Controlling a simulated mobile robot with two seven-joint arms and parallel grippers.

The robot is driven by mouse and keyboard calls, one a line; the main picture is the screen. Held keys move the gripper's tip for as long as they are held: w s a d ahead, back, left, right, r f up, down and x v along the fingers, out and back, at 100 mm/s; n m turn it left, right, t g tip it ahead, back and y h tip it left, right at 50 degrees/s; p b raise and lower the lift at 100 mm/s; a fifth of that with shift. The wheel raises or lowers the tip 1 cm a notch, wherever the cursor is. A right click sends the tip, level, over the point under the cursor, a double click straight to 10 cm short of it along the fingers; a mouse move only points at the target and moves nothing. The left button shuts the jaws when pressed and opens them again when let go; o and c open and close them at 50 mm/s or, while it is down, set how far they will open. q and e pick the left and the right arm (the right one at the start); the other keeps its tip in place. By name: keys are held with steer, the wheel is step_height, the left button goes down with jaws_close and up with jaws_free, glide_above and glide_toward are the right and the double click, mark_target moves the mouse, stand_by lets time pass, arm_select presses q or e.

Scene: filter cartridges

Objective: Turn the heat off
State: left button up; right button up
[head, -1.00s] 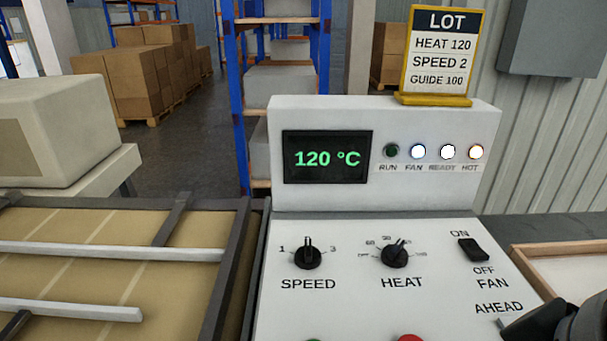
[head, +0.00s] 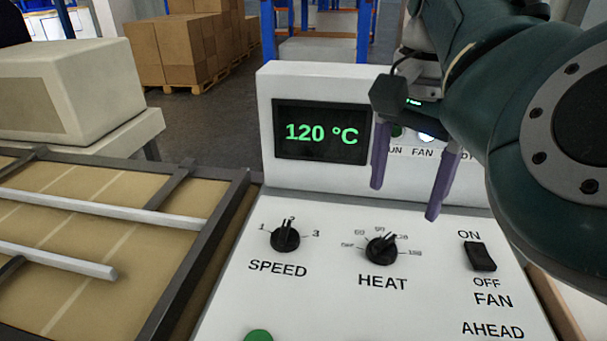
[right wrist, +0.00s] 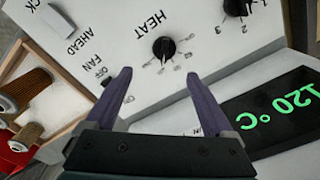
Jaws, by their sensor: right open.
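The HEAT knob (head: 381,250) is black, on the white sloping panel, with its pointer tilted up and right, near the 120 mark. It also shows in the right wrist view (right wrist: 164,47), just beyond my fingertips. The display (head: 320,132) reads 120 °C in green. My right gripper (head: 405,200) is open and empty, its two purple fingers apart above the panel, up and right of the knob and not touching it. The right wrist view shows the same gripper (right wrist: 158,76) spread toward the knob. My arm hides the READY and HOT lamps. My left gripper is out of view.
The SPEED knob (head: 285,236) is left of HEAT and the FAN switch (head: 480,256) right of it. A green button (head: 258,336) is at the bottom edge. A conveyor frame (head: 215,235) stands left. A wooden tray with cartridges (right wrist: 33,88) is beside the panel.

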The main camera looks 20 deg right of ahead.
mark_target(385, 240)
steer(key=shift+w+a, duration=0.3)
steer(key=shift+a, duration=0.15)
step_height(385, 240, down, 9)
steer(key=shift+f+b, duration=0.15)
steer(key=shift+b, duration=0.55)
steer(key=c, duration=1.4)
